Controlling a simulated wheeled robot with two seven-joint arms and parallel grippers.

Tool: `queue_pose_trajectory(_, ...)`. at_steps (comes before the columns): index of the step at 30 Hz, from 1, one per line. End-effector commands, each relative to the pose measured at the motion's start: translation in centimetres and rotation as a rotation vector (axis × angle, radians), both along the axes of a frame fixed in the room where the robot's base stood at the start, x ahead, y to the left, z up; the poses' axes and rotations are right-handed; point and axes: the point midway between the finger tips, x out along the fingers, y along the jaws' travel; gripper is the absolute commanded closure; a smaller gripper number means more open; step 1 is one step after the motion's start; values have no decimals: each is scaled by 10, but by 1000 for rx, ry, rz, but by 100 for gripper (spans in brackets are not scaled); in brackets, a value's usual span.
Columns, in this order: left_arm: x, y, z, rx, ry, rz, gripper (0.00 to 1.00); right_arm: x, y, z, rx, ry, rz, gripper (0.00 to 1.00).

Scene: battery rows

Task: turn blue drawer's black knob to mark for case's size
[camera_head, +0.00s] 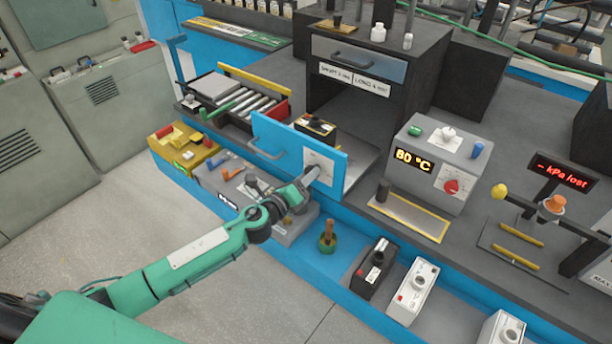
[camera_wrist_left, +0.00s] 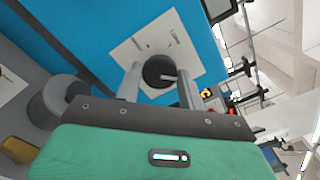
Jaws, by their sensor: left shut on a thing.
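The blue drawer front (camera_head: 271,132) stands upright at the middle of the bench, with a handle at its left. It also fills the upper part of the left wrist view (camera_wrist_left: 85,30). A white plate (camera_wrist_left: 138,46) with small dark marks, too small to read, is on it. The black knob (camera_wrist_left: 157,70) sits on this plate, with a pale pointer line towards the right of that view. My left gripper (camera_wrist_left: 158,88) is shut on the knob, one finger on each side. In the head view my left gripper (camera_head: 311,175) hides the knob. A dark box with yellow edging (camera_head: 316,125) shows just behind the drawer front.
A sign reading SHORT 2 min and LONG 4 min (camera_head: 353,79) is on the dark oven-like housing. A grey unit showing 80 °C (camera_head: 415,160) stands to the right. Boxes on the lower shelf, including a black one (camera_head: 376,268), lie below. Floor at left is clear.

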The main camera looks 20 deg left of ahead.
Motion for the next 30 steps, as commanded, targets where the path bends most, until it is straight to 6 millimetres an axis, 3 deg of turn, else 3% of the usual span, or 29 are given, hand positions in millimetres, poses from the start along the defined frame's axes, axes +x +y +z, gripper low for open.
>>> queue_pose_trajectory(18,-1,0,-1,531,-189,-2,83,0,-5,19,-5,0,1,64)
queue_pose_trajectory(30,-1,-1,-3,735,-262,-4,83,0,-5,26,-6,1,0,64)
